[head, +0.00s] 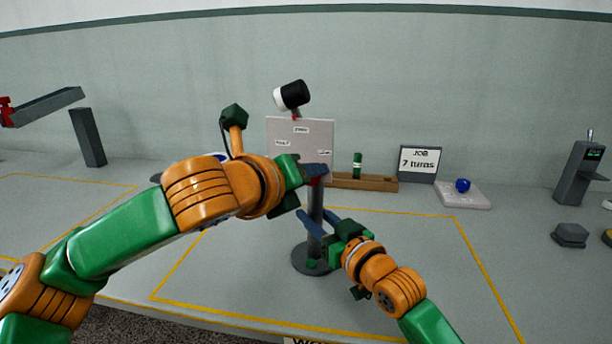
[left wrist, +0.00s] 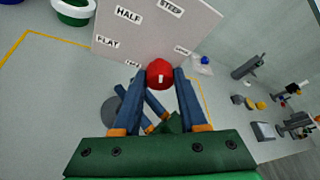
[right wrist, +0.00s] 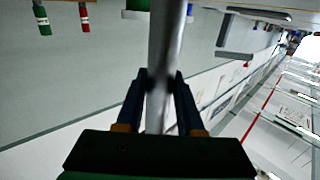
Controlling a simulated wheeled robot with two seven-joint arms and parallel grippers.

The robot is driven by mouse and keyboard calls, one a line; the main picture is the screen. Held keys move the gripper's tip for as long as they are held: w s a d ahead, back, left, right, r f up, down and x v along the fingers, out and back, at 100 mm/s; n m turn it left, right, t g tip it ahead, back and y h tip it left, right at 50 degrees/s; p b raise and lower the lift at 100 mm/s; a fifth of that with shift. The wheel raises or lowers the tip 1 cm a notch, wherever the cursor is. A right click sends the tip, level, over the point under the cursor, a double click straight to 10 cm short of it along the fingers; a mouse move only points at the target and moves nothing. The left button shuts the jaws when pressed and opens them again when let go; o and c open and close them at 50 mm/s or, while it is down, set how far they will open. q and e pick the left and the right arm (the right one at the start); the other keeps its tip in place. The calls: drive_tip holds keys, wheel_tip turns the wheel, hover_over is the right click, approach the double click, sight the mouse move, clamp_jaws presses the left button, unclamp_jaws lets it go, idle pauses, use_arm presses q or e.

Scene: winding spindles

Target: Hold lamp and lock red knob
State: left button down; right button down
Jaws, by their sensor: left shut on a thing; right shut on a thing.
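The lamp stands on a round dark base (head: 304,262) with a grey post (right wrist: 163,40), a labelled grey panel (head: 285,128) and a tilted black-and-white head (head: 293,95). The red knob (left wrist: 160,73) has a white mark on its face and sits in front of the panel; in the head view it is mostly hidden. My left gripper (left wrist: 160,78) is shut on the knob, one finger on each side. My right gripper (head: 313,222) is shut around the post below it, as the right wrist view also shows (right wrist: 160,84).
A yellow outline (head: 470,265) marks the table around the lamp. Behind stand a wooden tray (head: 375,184) with a green spindle (head: 357,164), a sign reading "JOB 7 turns" (head: 419,162) and a blue knob on a pale block (head: 463,200).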

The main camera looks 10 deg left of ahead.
use_arm(q)
drive_tip(key=shift+r+m, duration=0.15)
drive_tip(key=shift+m, duration=0.15)
use_arm(e)
drive_tip(key=shift+f, duration=0.15)
use_arm(q)
drive_tip(key=shift+c, duration=2.2)
unclamp_jaws()
drive_tip(key=v, duration=1.2)
drive_tip(key=shift+s+d, duration=0.1)
drive_tip(key=shift+d, duration=0.05)
use_arm(e)
drive_tip(key=shift+c, duration=2.2)
unclamp_jaws()
